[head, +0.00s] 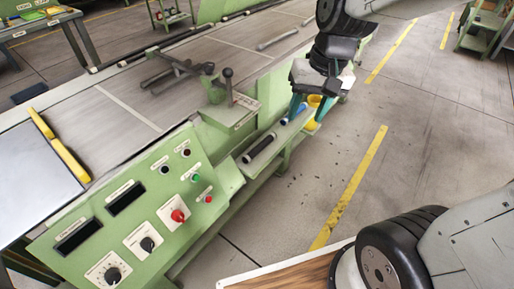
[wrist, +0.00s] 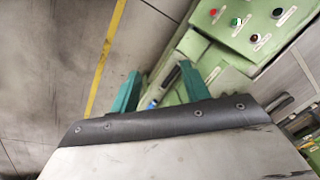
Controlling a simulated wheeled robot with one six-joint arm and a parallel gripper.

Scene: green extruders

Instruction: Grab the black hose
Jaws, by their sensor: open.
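The black hose (head: 260,148) is a short dark cylinder lying on the narrow green side shelf of the machine, below its top. A dark piece that looks like its end shows between the fingers in the wrist view (wrist: 172,77). My gripper (head: 308,115) has teal fingers. It is open and empty, above the shelf to the upper right of the black hose in the head view and apart from it. In the wrist view, my gripper (wrist: 160,78) points towards the shelf, and its dark housing hides the lower part of the picture.
A blue hose (head: 293,116) and a yellow item (head: 313,124) lie on the same shelf near my fingers. The green control panel (head: 140,215) and a lever (head: 228,85) stand close to the black hose. The floor (head: 420,120) at right is clear.

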